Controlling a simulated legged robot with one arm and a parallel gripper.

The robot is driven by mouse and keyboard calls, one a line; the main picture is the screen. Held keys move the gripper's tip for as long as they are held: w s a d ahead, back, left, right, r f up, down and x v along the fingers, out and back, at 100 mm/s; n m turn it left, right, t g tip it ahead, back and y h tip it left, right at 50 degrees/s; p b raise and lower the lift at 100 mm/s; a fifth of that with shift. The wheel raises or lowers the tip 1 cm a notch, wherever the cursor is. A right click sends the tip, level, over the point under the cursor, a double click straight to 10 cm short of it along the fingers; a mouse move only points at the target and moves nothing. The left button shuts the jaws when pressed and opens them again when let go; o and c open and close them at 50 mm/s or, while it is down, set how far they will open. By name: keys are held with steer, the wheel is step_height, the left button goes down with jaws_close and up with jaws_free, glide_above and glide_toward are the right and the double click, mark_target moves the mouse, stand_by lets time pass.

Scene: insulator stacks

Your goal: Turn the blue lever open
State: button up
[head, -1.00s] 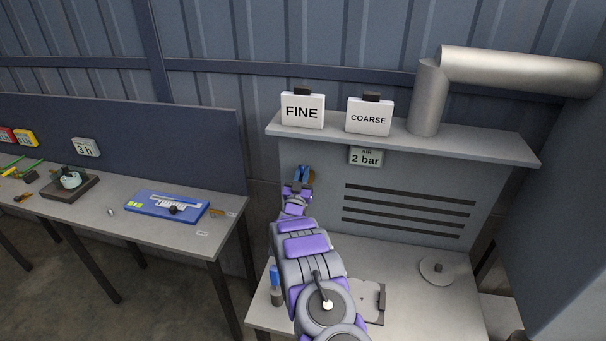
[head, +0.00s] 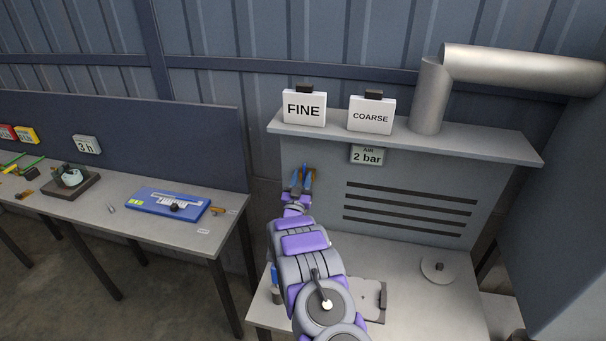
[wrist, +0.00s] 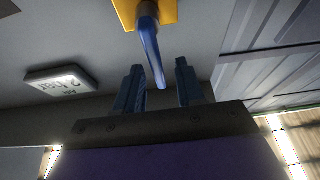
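The blue lever (wrist: 152,52) shows in the wrist view, running from a yellow mount (wrist: 165,10) at the top toward my gripper. Its free end lies in the gap between my two fingers, with space visible on both sides, nearer the left finger in the picture. My gripper (wrist: 160,88) is open and not closed on the lever. In the head view my gripper (head: 301,179) is at the left part of the grey cabinet's front panel, below the shelf. There the arm and fingers largely hide the lever and its mount.
A shelf (head: 450,143) with FINE (head: 304,108) and COARSE (head: 371,116) signs and a pipe (head: 427,95) is above. The AIR 2 bar plate (head: 367,155) is right of the gripper. A side table (head: 180,231) stands left. The bench front has free room.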

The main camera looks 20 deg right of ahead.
steer(key=v, duration=0.5)
stand_by(0.3)
